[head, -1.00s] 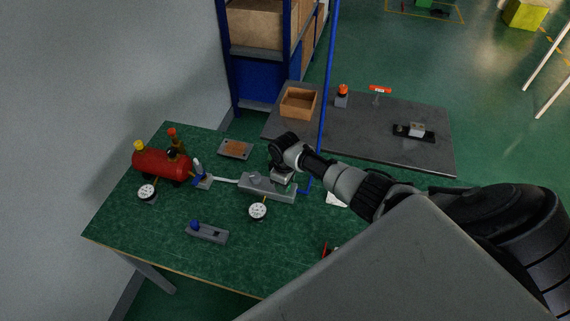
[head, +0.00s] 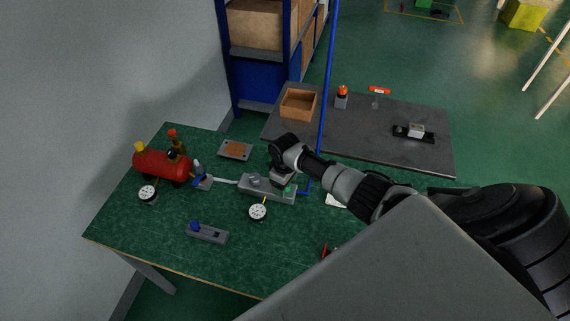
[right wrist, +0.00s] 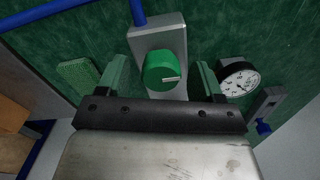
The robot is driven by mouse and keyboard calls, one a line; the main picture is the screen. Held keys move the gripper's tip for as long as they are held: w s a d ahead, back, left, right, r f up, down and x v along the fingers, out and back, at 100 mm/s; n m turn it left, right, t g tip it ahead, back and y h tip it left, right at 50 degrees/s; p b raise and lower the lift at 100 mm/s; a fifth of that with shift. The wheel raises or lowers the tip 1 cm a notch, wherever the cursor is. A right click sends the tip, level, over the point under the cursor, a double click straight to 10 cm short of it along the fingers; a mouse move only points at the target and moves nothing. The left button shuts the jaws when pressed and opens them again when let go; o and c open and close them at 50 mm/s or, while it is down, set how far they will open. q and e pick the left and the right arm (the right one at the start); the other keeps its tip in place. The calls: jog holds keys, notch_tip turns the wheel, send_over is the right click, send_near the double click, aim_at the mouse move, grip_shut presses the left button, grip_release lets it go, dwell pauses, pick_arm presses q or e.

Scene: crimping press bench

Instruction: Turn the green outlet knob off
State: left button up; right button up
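The green outlet knob (right wrist: 160,70) is round, with a white mark pointing right in the right wrist view. It sits on the end of a grey block (right wrist: 160,35), and a bit of its green shows in the head view (head: 288,189). My right gripper (right wrist: 162,66) is open, with one finger on each side of the knob and a visible gap on both sides. In the head view the right gripper (head: 283,180) is over the right end of the grey block. My left gripper is not in view.
A pressure gauge (head: 257,212) stands in front of the block. A red tank (head: 162,165), a blue-knobbed valve (head: 207,232) and a flat plate (head: 235,149) are on the green bench.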

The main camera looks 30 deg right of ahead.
notch_tip(320, 180, up, 11)
dwell(0.7)
jog(key=shift+f, duration=0.15)
